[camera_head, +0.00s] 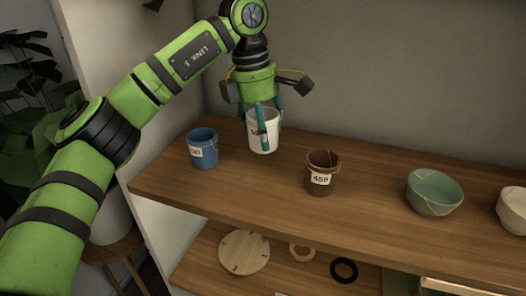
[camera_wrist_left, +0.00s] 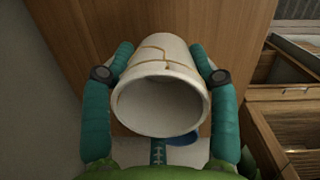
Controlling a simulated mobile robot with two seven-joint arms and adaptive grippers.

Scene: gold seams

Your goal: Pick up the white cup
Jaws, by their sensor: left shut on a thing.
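The white cup (camera_head: 258,139) is in my left gripper (camera_head: 263,122), between the blue cup and the brown cup in the head view. A small label shows on its side, partly behind a teal finger. In the left wrist view the white cup (camera_wrist_left: 160,85) has gold seams, and its open mouth faces the camera. My right gripper is not in view.
On the wooden shelf top (camera_head: 385,222), a blue cup (camera_head: 205,152) stands left and a brown cup (camera_head: 319,178) right. A green bowl (camera_head: 434,195) and a white bowl (camera_head: 514,212) stand farther right. A lower shelf holds a round wooden board (camera_head: 244,251) and rings.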

